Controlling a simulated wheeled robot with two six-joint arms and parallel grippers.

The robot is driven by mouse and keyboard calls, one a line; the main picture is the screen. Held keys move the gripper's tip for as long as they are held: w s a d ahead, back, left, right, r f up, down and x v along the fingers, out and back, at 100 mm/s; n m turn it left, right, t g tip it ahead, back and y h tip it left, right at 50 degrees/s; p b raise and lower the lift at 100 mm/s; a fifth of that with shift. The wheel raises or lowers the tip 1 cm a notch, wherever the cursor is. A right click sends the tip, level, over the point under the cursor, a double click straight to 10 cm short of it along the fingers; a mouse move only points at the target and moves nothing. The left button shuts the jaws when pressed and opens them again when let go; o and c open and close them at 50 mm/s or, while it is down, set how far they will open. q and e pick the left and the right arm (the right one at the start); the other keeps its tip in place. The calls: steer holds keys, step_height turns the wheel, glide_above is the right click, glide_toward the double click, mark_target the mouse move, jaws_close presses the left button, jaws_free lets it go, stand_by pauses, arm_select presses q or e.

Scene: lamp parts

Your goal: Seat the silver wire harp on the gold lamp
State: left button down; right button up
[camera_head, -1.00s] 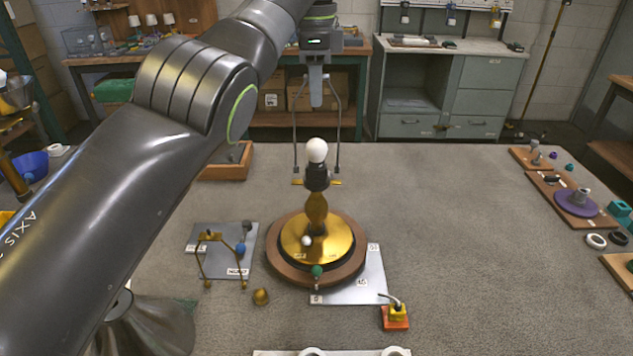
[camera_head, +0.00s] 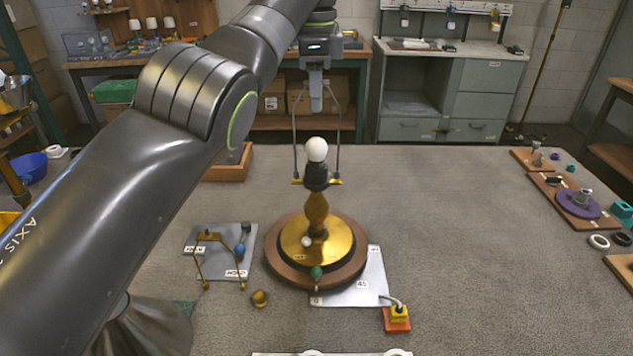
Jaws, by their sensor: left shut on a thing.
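The gold lamp (camera_head: 317,212) stands upright on a round wooden turntable base (camera_head: 274,262), with a white bulb (camera_head: 316,150) in a black socket. A gold crosspiece (camera_head: 334,182) sticks out on both sides under the socket. My left gripper (camera_head: 316,104) points down above the bulb and is shut on the top of the silver wire harp (camera_head: 338,140). The harp hangs upright, its two legs on either side of the bulb. Their lower ends are at or just above the crosspiece ends; I cannot tell if they touch. My right gripper is out of view.
A gold wire frame (camera_head: 199,262) with a blue ball (camera_head: 240,249) is at a grey plate left of the lamp. A gold knob (camera_head: 260,298) and an orange-yellow block (camera_head: 397,318) lie in front. The mat right of the lamp is clear; parts boards (camera_head: 560,208) lie far right.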

arm_select(q)
steer(key=shift+f+b, duration=0.5)
stand_by(1.0)
stand_by(0.3)
steer(key=c, duration=1.2)
jaws_free()
steer(key=shift+c, duration=0.2)
steer(key=shift+r, duration=0.1)
step_height(320, 180, up, 17)
steer(key=p, duration=1.7)
steer(key=shift+a, duration=0.15)
